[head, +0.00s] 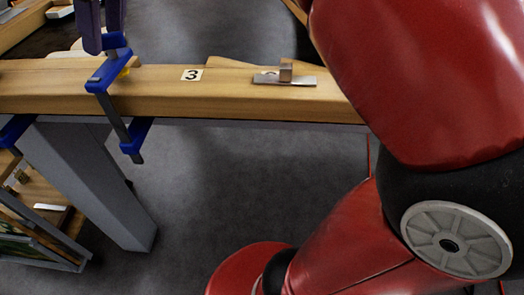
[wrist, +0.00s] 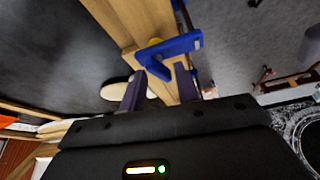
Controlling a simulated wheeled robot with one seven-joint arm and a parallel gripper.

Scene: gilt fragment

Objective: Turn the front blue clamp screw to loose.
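A blue clamp (head: 105,78) grips the wooden beam at the left in the head view, with its grey bar running down to a lower blue jaw (head: 135,137). It also shows in the wrist view (wrist: 178,46), just past my fingertips, with a yellow part by it. My gripper (head: 103,38) points down over the clamp's top end. In the wrist view its two dark purple fingers (wrist: 160,74) stand apart, with no thing clearly held between them. The clamp's screw is mostly hidden, and I cannot tell how far it is turned.
The beam (head: 230,105) bears a "3" label (head: 191,75) and a metal plate with a small block (head: 285,75). Another blue piece (head: 15,130) shows at the left edge. A grey leg (head: 95,180) stands below. My red arm fills the right side.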

